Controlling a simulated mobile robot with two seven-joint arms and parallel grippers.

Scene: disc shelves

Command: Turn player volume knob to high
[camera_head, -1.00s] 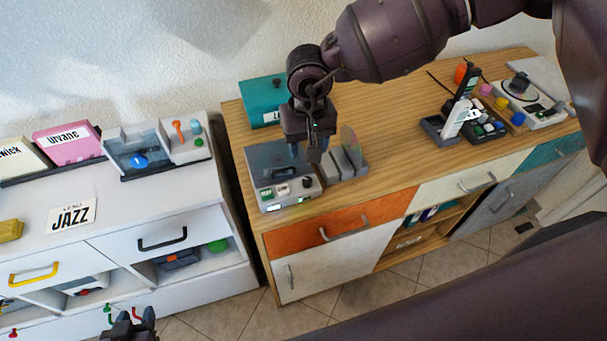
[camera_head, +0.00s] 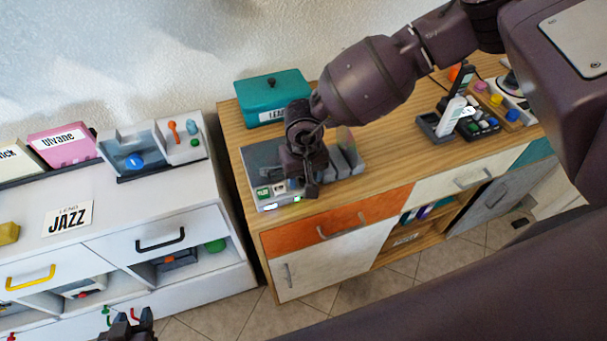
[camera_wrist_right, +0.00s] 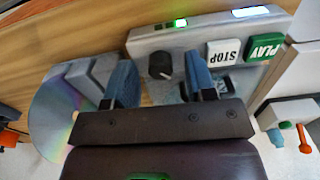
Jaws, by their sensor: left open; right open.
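The grey player (camera_head: 258,157) stands at the left end of the wooden cabinet. In the right wrist view, its front strip (camera_wrist_right: 200,32) carries a black round knob (camera_wrist_right: 161,65), a white STOP button (camera_wrist_right: 223,52), a green PLAY button (camera_wrist_right: 265,47) and lit displays. My right gripper (camera_head: 310,188) is over the player's front right. In the wrist view its two blue-grey fingers are open, one on each side of the knob; I cannot tell if they touch it. In the head view the gripper hides the knob. My left gripper (camera_head: 133,320) is open and empty at the bottom left, away from the player.
Grey slotted holders with a disc (camera_wrist_right: 55,118) stand right beside the player. A teal box (camera_head: 272,97) is behind it. A white shelf unit (camera_head: 150,205) stands to the left across a narrow gap. Black and coloured devices (camera_head: 470,120) stand further right on the cabinet.

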